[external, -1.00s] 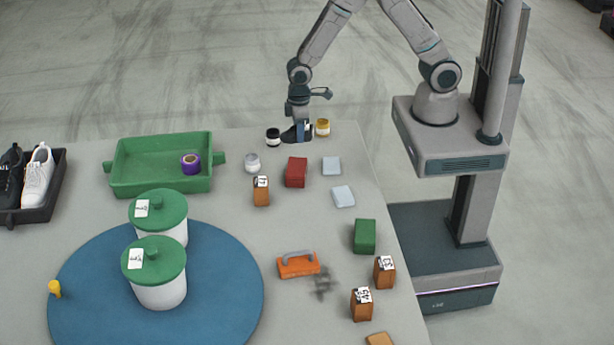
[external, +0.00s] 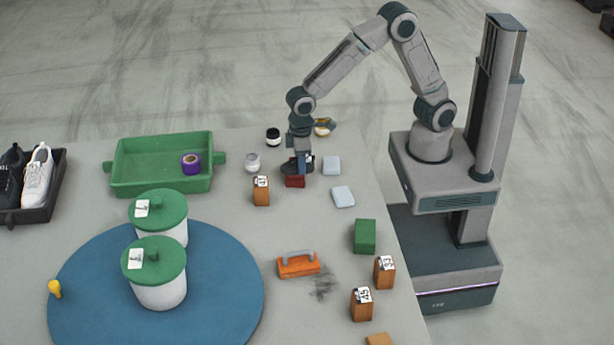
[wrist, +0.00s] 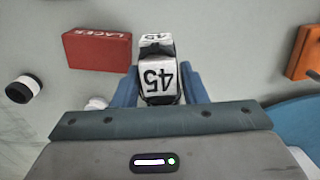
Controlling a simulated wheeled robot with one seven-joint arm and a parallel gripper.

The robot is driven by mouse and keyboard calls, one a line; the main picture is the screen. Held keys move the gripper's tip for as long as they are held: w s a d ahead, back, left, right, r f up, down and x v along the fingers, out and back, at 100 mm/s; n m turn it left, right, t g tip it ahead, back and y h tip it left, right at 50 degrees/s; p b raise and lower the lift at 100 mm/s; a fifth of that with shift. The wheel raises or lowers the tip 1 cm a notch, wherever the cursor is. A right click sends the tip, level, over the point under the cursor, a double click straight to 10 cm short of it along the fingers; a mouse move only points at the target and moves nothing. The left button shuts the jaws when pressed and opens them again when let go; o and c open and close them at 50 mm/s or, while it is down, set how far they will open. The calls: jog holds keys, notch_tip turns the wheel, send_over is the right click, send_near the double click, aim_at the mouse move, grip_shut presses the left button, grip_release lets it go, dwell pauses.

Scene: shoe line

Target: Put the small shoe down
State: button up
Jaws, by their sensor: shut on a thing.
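My gripper (external: 301,172) is shut on a small dark shoe (external: 289,166) and holds it at the red box, hiding the box's upper part in the external view. How high the shoe is above the table I cannot tell. In the wrist view, the shoe (wrist: 158,82) sits between the two blue fingers of my gripper (wrist: 159,73), with a white "45" label facing the camera.
The red box (external: 295,182), marked LACES in the wrist view (wrist: 97,48), is close by. A green tray (external: 120,185) is at left.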

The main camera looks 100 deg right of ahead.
jog(key=b, duration=0.2)
send_over(302, 224)
notch_tip(302, 224, down, 7)
jog(key=shift+f, duration=0.1)
notch_tip(302, 224, down, 2)
jog(key=shift+a+f, duration=0.1)
jog(key=shift+f, duration=0.6)
jog(key=shift+f, duration=0.2)
jog(key=o, duration=1)
jog(key=shift+c, duration=0.2)
